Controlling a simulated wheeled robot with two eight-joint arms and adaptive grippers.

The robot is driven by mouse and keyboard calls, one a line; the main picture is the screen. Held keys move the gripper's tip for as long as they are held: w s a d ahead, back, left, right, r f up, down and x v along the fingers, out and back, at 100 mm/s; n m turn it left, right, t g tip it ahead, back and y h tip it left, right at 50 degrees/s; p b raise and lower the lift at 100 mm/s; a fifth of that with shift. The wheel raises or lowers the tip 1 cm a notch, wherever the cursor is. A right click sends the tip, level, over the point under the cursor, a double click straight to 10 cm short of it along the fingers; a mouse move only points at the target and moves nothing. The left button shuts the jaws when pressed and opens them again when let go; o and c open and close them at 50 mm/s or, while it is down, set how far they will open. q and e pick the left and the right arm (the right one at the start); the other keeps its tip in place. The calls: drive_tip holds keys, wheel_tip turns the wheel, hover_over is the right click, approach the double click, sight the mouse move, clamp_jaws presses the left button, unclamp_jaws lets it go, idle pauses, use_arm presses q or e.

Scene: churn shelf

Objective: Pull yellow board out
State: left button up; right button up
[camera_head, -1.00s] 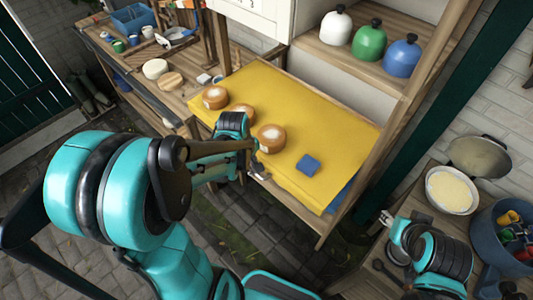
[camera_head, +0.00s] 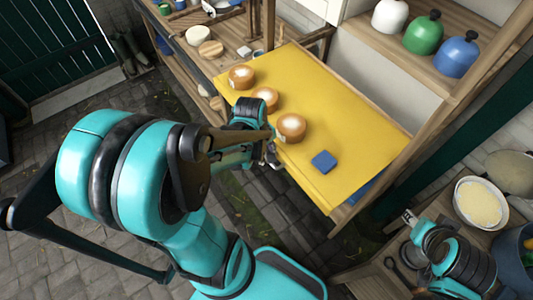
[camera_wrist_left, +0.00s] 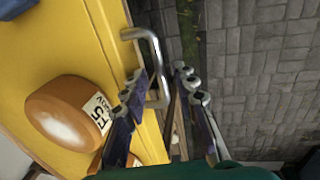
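The yellow board (camera_head: 345,125) lies flat in the wooden shelf unit. It carries several round orange-brown cheeses, such as one at its front edge (camera_head: 291,127), and a blue block (camera_head: 324,161). In the left wrist view, a metal handle (camera_wrist_left: 157,62) stands out from the board's front edge. My left gripper (camera_wrist_left: 160,82) has its fingers apart, one on each side of the handle's bar; contact is unclear. In the head view, my left gripper (camera_head: 270,153) is at the front edge, partly hidden by my arm. My right gripper (camera_head: 408,217) is at lower right, too small to read.
White, green and blue (camera_head: 456,57) domed jars stand on the shelf above. A wooden post borders the board's right side. A side table at right holds a bowl (camera_head: 481,203). Paved floor in front is open.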

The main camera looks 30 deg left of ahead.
use_arm(q)
drive_tip(key=shift+r, duration=0.15)
wheel_tip(320, 180, up, 12)
drive_tip(key=s, duration=0.2)
drive_tip(key=shift+a+f, duration=0.25)
drive_tip(key=shift+a, duration=0.1)
idle(0.6)
